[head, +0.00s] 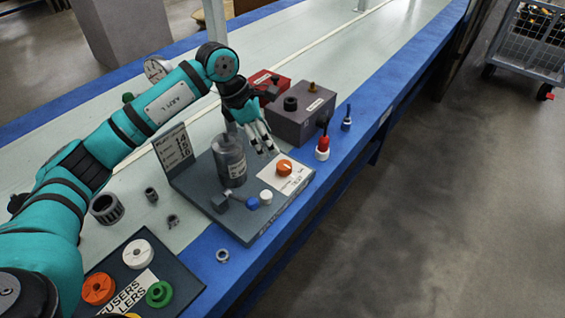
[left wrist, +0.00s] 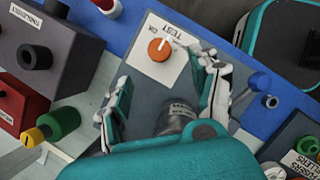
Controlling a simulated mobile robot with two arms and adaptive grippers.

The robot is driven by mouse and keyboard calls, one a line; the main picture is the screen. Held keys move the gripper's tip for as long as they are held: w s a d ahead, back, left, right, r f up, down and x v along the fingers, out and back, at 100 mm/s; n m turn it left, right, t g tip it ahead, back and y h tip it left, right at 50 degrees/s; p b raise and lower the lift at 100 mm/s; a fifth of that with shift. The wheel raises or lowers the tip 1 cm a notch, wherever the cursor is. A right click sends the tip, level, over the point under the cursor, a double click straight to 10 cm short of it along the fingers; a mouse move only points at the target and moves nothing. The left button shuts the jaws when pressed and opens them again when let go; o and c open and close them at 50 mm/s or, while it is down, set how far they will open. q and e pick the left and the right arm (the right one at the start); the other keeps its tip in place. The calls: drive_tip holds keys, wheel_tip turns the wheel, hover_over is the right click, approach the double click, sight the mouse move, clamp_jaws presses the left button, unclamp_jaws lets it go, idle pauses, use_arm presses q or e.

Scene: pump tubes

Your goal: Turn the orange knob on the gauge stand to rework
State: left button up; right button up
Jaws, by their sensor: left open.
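The orange knob (head: 284,167) sits on a white label plate (head: 290,177) on the dark gauge stand (head: 255,222). In the left wrist view the orange knob (left wrist: 160,49) has a white pointer line towards the printed word TEST. OK is also readable; a rework mark cannot be made out. My left gripper (head: 265,148) is open and empty above the stand, just behind the knob. In the left wrist view its fingers (left wrist: 162,88) are spread, with the knob beyond the tips, apart from them. A grey cylinder (head: 229,160) stands close beside the gripper. My right gripper is not in view.
A grey box (head: 300,118) and a red box (head: 268,84) stand behind the stand. A red-and-white plunger (head: 322,147) stands right of it. A tray of colored rings (head: 140,285) lies nearer.

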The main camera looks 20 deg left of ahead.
sight(283, 165)
use_arm(q)
drive_tip(key=x, duration=0.9)
drive_tip(key=shift+w+d+f+b, duration=0.1)
drive_tip(key=shift+d+f+b, duration=0.05)
drive_tip(key=shift+f+b, duration=0.25)
drive_tip(key=shift+w+d+f, duration=0.1)
drive_tip(key=shift+d+f, duration=0.05)
drive_tip(key=shift+f, duration=0.3)
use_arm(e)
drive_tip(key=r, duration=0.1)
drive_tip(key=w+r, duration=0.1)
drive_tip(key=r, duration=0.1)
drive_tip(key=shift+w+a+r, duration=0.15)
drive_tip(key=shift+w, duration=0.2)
use_arm(q)
drive_tip(key=shift+c, duration=0.7)
drive_tip(key=c, duration=1)
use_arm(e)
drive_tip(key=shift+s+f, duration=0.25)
